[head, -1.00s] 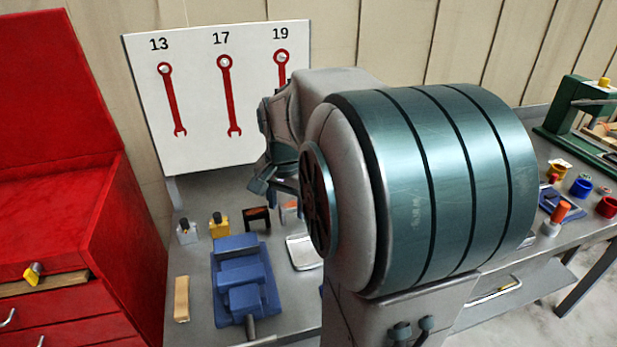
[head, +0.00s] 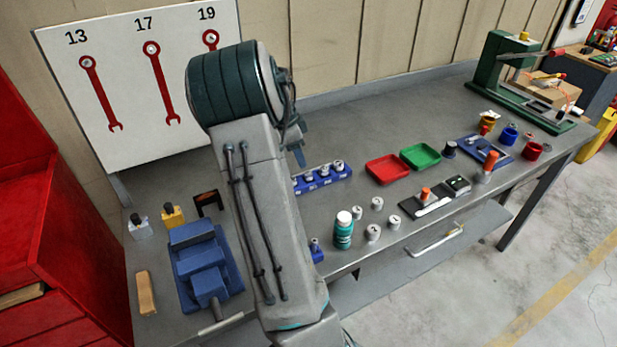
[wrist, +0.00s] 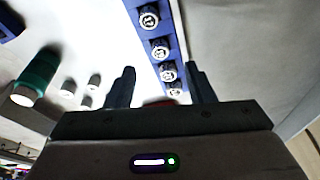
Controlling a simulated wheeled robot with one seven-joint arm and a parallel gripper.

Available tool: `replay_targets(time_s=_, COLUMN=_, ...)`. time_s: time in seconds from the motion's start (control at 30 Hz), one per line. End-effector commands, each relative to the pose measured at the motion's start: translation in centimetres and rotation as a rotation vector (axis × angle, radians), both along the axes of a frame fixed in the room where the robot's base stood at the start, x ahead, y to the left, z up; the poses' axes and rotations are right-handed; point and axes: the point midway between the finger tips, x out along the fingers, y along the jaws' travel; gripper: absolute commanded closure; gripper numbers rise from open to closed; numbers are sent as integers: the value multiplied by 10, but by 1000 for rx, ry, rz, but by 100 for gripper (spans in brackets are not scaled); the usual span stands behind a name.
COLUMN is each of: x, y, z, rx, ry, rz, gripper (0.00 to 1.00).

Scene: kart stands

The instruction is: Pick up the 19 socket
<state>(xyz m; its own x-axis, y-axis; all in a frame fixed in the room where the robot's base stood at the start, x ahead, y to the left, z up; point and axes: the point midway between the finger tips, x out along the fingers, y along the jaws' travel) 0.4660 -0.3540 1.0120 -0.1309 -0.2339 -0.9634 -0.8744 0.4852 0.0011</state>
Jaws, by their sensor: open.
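A blue rail (head: 322,186) on the bench holds a row of silver sockets (head: 324,171); it also shows in the wrist view (wrist: 183,45). The labels are too small to read, so I cannot tell which is the 19 socket. Several loose silver sockets (head: 373,232) stand near the bench's front, also in the wrist view (wrist: 68,87). My gripper (wrist: 161,68) is open and empty. In the wrist view the rail's sockets (wrist: 160,48) appear between its fingers, with no visible contact. In the head view my arm hides most of the gripper.
A teal bottle (head: 344,232) stands by the loose sockets. Red (head: 388,168) and green (head: 421,156) trays lie right of the rail. A blue vise (head: 205,262) is at the left. A white board (head: 140,85) with red wrench outlines stands behind.

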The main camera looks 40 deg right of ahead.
Motion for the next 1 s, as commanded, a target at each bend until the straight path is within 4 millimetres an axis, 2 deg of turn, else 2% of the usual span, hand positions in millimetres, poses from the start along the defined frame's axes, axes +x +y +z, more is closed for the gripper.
replay_targets(time_s=0.1, x=-3, y=-4, z=-17, rx=1, ry=2, rz=-1, gripper=51)
replay_targets(time_s=0.37, x=-6, y=-10, z=-35, rx=2, ry=1, rz=0, gripper=51)
replay_targets(time_s=0.6, x=-12, y=-21, z=-67, rx=2, ry=1, rz=2, gripper=51)
replay_targets(time_s=0.73, x=-13, y=-23, z=-75, rx=1, ry=0, rz=3, gripper=51)
replay_targets(time_s=0.93, x=-13, y=-23, z=-76, rx=0, ry=-1, rz=3, gripper=51)
replay_targets(time_s=1.0, x=-13, y=-23, z=-76, rx=0, ry=-1, rz=3, gripper=71)
